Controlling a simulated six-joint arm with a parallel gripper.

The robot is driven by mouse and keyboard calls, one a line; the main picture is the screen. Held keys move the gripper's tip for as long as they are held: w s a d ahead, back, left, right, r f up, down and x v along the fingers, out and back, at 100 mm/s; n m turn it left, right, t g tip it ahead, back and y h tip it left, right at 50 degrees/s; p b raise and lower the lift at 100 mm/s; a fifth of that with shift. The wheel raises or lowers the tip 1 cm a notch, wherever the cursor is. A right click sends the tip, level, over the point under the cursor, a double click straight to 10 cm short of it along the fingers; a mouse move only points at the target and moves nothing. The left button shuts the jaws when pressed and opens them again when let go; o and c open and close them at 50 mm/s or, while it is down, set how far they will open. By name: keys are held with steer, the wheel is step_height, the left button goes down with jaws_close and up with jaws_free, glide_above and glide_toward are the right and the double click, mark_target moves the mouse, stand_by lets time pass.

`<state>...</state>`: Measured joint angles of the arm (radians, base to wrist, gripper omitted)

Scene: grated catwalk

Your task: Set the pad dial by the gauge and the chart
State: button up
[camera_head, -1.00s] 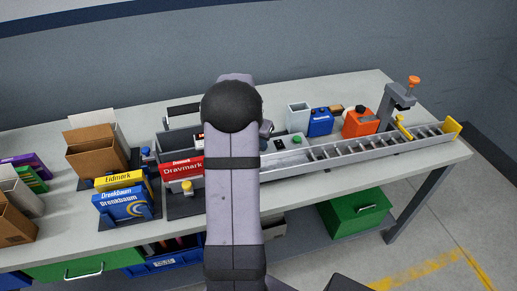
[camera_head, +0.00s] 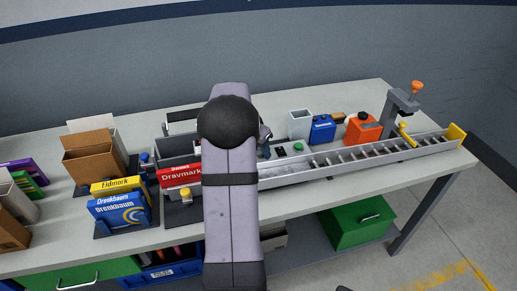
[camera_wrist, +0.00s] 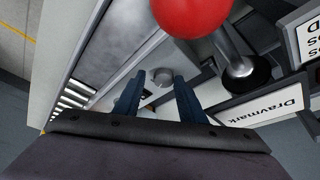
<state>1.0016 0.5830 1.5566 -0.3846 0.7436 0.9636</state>
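My gripper (camera_wrist: 158,84) is open in the wrist view, its two dark blue fingers apart with nothing seen between them. I cannot make out a gauge or chart reading.
A red ball on a metal lever (camera_wrist: 193,14) is close to the camera, beside the fingers. The Dravmark box (camera_head: 181,176) stands left of my arm. A blue can (camera_head: 322,129) and an orange can (camera_head: 363,129) stand behind the tray. A clamp (camera_head: 402,104) rises at right.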

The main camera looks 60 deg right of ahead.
steer(key=shift+w+r, duration=0.15)
steer(key=shift+w, duration=0.2)
steer(key=shift+r, duration=0.1)
steer(key=shift+w+r+p, duration=0.15)
steer(key=shift+r+p, duration=0.25)
steer(key=shift+r, duration=0.15)
steer(key=p+v, duration=0.3)
steer(key=v, duration=0.3)
steer(key=shift+s+a+r, duration=0.15)
steer(key=shift+s+a, duration=0.1)
steer(key=shift+a, duration=0.15)
steer(key=shift+s, duration=0.15)
